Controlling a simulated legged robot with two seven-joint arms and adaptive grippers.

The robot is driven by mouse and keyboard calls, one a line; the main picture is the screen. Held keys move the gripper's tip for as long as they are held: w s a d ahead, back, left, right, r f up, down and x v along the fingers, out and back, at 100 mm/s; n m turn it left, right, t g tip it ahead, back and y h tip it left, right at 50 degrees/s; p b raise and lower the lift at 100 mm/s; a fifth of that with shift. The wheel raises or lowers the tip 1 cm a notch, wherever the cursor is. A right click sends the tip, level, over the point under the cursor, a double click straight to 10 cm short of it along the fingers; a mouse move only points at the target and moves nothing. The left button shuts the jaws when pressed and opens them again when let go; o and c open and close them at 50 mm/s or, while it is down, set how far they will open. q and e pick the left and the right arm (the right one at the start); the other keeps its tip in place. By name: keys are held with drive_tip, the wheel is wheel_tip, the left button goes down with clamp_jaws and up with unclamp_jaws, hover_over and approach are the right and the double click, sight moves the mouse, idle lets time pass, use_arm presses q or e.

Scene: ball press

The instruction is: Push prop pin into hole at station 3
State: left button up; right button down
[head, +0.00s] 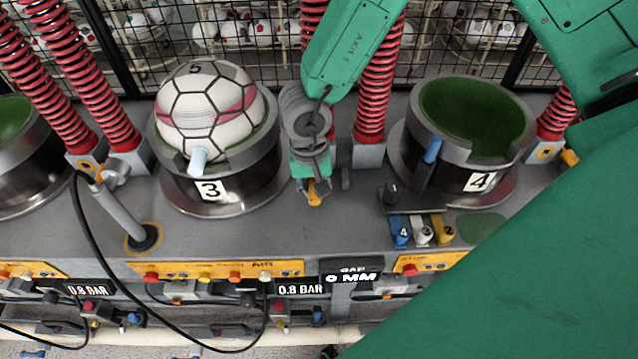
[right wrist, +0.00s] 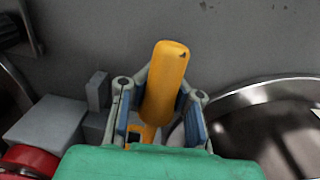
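The orange prop pin (right wrist: 166,80) sits between the two blue-padded fingers of my right gripper (right wrist: 169,100) in the right wrist view. The fingers appear closed on it, and its lower end is partly hidden by the gripper. In the head view, my right gripper (head: 314,182) points down between stations 3 and 4, with a bit of the orange pin (head: 316,197) showing below it. Station 3 (head: 240,180) is a dark metal cup with a "3" label and a ball (head: 210,105) in it. The hole cannot be made out. My left gripper is not in view.
Station 4 (head: 470,177) stands at the right, without a ball. Red springs (head: 378,90) rise behind the stations. A small rack of numbered tabs (head: 420,232) lies in front of station 4. A black hose (head: 88,230) crosses the left side. Grey deck is bare in front of station 3.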

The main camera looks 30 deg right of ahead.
drive_tip(key=shift+s+a, duration=0.1)
drive_tip(key=shift+s, duration=0.05)
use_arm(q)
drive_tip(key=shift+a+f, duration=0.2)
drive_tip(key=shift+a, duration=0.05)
use_arm(e)
drive_tip(key=shift+s+a+f, duration=0.15)
drive_tip(key=shift+a, duration=0.1)
drive_tip(key=shift+s+d, duration=0.2)
drive_tip(key=shift+s+d+f, duration=0.15)
drive_tip(key=shift+d+f, duration=0.1)
drive_tip(key=shift+d, duration=0.05)
drive_tip(key=shift+a+f+g, duration=0.1)
drive_tip(key=shift+a+g, duration=0.05)
drive_tip(key=shift+g, duration=0.25)
drive_tip(key=shift+s+f+g, duration=0.2)
drive_tip(key=shift+f+g, duration=0.05)
drive_tip(key=shift+g, duration=0.05)
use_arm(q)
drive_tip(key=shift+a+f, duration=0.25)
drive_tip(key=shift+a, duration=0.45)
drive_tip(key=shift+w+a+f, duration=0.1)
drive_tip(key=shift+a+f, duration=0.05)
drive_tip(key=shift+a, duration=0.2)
use_arm(e)
drive_tip(key=shift+w+d, duration=0.35)
drive_tip(key=shift+w, duration=0.35)
